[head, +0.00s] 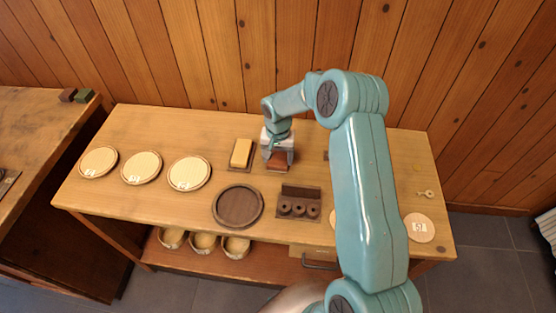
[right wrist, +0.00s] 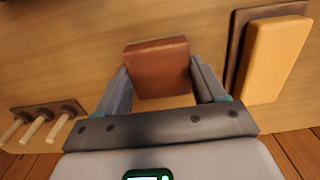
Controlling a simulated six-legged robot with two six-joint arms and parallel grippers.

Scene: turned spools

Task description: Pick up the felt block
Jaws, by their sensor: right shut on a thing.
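A red-brown block (head: 278,167), apparently the felt block, is at the middle of the bench near its back half. My right gripper (head: 278,157) points down over it and is shut on it. In the right wrist view the block (right wrist: 158,68) sits between the two fingers of the gripper (right wrist: 162,80). I cannot tell whether it is clear of the bench top. My left gripper is not in view.
A yellow block (head: 241,152) on a brown base stands close by on the left. A dark round tray (head: 238,206) and a holder with dark spools (head: 299,203) are in front. Several pale discs (head: 141,168) lie left. A peg rack (right wrist: 46,121) shows in the wrist view.

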